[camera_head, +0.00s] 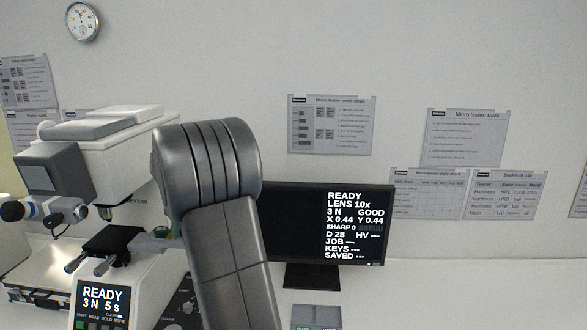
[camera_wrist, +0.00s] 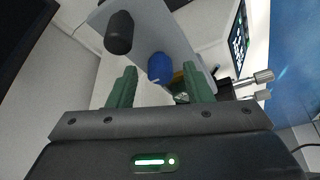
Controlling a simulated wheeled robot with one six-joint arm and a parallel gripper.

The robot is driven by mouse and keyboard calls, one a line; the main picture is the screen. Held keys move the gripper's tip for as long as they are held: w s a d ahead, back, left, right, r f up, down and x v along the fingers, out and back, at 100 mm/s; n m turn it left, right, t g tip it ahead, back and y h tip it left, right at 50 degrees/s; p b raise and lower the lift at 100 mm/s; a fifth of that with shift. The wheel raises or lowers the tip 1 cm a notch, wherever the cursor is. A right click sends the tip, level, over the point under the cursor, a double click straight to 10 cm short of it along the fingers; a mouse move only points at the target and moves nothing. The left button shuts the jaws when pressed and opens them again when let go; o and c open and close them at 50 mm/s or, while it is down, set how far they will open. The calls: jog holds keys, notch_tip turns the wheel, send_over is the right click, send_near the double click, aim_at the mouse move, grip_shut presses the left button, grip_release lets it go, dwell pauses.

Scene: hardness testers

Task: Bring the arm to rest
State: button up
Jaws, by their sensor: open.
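My grey arm fills the middle of the head view and hides part of the micro tester (camera_head: 130,140) and the left side of the monitor. In the wrist view my gripper (camera_wrist: 160,80) has two green fingers standing well apart. Nothing is held between them. Beyond the fingertips are a blue knob (camera_wrist: 160,67) and a black knob (camera_wrist: 119,32) on a light grey body. Whether the fingers touch anything is hard to tell. In the head view the gripper is mostly hidden behind the arm.
The monitor (camera_head: 345,225) shows READY, and the tester's front panel (camera_head: 101,300) reads READY, 3 N, 5 s. The black stage (camera_head: 112,240) has metal micrometer knobs, which also show in the wrist view (camera_wrist: 262,77). The bench (camera_head: 480,295) is clear at right. Sheets hang on the wall.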

jog(key=shift+w+n+g+y+p, duration=0.15)
jog(key=shift+n+g+p, duration=0.45)
jog(key=shift+n, duration=1)
jog(key=shift+n+g+y+p, duration=0.15)
jog(key=shift+n+g+p, duration=0.45)
jog(key=shift+n, duration=1)
